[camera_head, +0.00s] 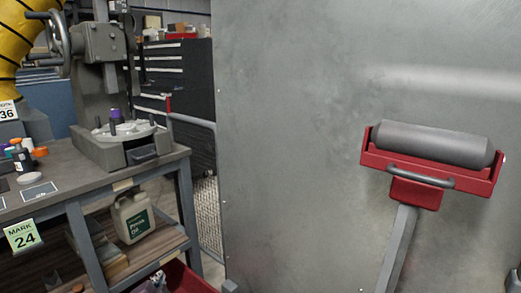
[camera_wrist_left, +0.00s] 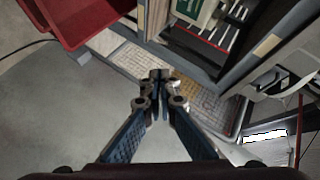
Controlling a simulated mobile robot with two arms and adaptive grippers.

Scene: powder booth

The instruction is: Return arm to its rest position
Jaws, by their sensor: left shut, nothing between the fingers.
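My left gripper (camera_wrist_left: 158,82) shows in the left wrist view, its two blue-padded fingers converging to touching tips. It is shut and empty. It hangs over the floor, with a red bin at the upper left and the bench's lower shelving at the upper right of that view. In the head view I cannot make out the left gripper clearly; a small grey part at the bottom edge may belong to my arm. My right gripper is in neither view.
A workbench (camera_head: 60,185) with a grey press (camera_head: 105,140) and bottles stands at the left. A red bin (camera_wrist_left: 75,18) is on the floor. A white jug (camera_head: 133,218) sits on the lower shelf. A large metal panel (camera_head: 290,120) and a red-framed roller stand (camera_head: 430,165) fill the right.

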